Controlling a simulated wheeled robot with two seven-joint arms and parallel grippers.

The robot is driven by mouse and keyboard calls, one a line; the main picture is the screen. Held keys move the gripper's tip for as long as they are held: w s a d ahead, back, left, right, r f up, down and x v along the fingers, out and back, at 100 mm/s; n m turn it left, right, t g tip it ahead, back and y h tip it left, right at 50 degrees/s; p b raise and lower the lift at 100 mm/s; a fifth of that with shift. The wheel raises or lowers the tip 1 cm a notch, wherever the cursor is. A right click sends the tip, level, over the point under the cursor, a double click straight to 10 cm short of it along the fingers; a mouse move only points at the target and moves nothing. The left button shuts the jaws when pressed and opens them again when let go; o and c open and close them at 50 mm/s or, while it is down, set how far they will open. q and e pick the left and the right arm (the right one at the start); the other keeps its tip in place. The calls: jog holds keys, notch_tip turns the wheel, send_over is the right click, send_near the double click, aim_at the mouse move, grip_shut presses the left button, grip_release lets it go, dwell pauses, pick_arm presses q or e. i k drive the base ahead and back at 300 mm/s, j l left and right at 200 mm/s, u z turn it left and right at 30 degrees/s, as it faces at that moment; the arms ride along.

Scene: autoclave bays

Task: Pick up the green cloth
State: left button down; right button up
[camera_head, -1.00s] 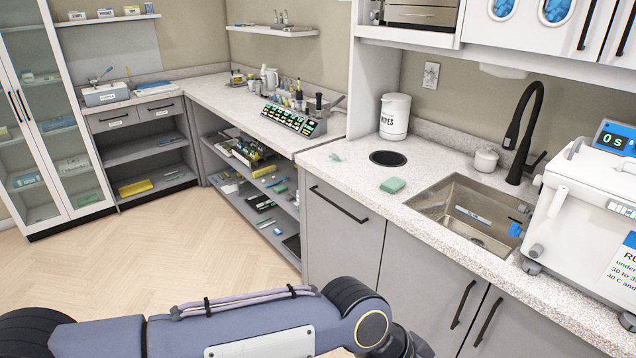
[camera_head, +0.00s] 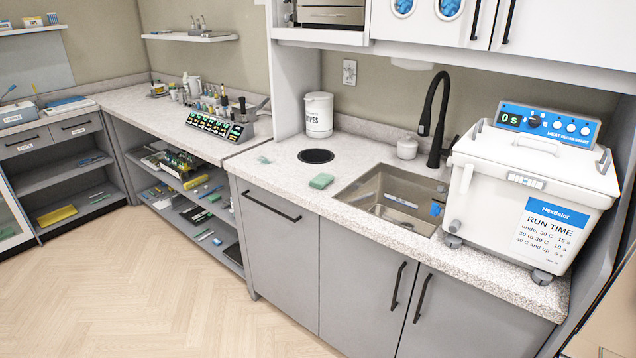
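A small green cloth (camera_head: 321,181) lies on the speckled countertop (camera_head: 285,192), just left of the sink and in front of the round black hole in the counter. It looks like a folded, flat block. Neither of my grippers shows in the head view now, and no arm covers the cloth.
The sink (camera_head: 393,199) with a black faucet (camera_head: 434,120) is right of the cloth. A white wipes canister (camera_head: 319,115) stands behind the round hole (camera_head: 316,156). A large white heat machine (camera_head: 533,195) fills the counter's right end. The wooden floor (camera_head: 140,290) in front is clear.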

aim_at(321, 181)
jog(key=i+u, duration=0.2)
jog(key=u, duration=0.15)
jog(key=i+l+u, duration=0.15)
jog(key=u, duration=0.2)
jog(key=i+l+u, duration=0.15)
jog(key=u, duration=0.2)
jog(key=i+l+u, duration=0.1)
jog(key=i+l, duration=0.4)
jog(key=i, duration=0.15)
jog(key=i+l, duration=0.55)
jog(key=i+j+u, duration=0.05)
jog(key=i, duration=0.1)
